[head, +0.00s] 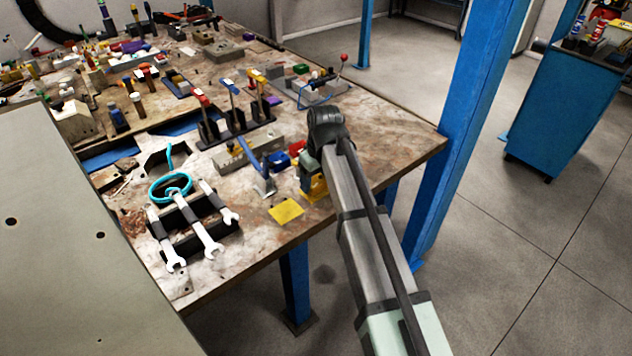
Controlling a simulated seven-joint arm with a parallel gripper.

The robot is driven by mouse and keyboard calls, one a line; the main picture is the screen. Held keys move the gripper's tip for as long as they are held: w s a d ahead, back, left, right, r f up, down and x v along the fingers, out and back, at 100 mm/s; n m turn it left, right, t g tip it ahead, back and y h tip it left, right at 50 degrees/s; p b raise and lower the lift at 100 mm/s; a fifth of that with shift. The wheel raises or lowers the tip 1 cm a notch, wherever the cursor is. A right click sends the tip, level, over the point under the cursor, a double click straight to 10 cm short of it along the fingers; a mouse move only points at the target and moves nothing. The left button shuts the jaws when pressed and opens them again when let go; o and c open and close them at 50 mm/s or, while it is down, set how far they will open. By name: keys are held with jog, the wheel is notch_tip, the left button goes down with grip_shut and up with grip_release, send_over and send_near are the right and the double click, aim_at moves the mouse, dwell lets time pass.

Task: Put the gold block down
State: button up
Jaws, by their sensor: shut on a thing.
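My gripper (309,176) is low over the right part of the workbench, close to its front edge. It is shut on the gold block (315,189), which shows as a yellow patch below and beside the jaws. My arm and gripper hide part of the block. I cannot tell whether its underside touches the bench top. A flat yellow square (286,212) lies on the bench just left of the block, nearer the front edge.
A blue-handled tool (263,182) stands close left of my gripper, with blue and red pieces (279,161) behind it. A rack of wrenches (193,228) is farther left. The bench top (393,139) is clear to the right. A blue post (462,130) rises beyond the bench.

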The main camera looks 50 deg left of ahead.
aim_at(320, 184)
jog(key=shift+f, duration=0.6)
jog(key=shift+f, duration=0.15)
jog(key=o, duration=1.4)
notch_tip(320, 184, up, 12)
jog(key=d, duration=0.1)
jog(key=shift+d, duration=0.4)
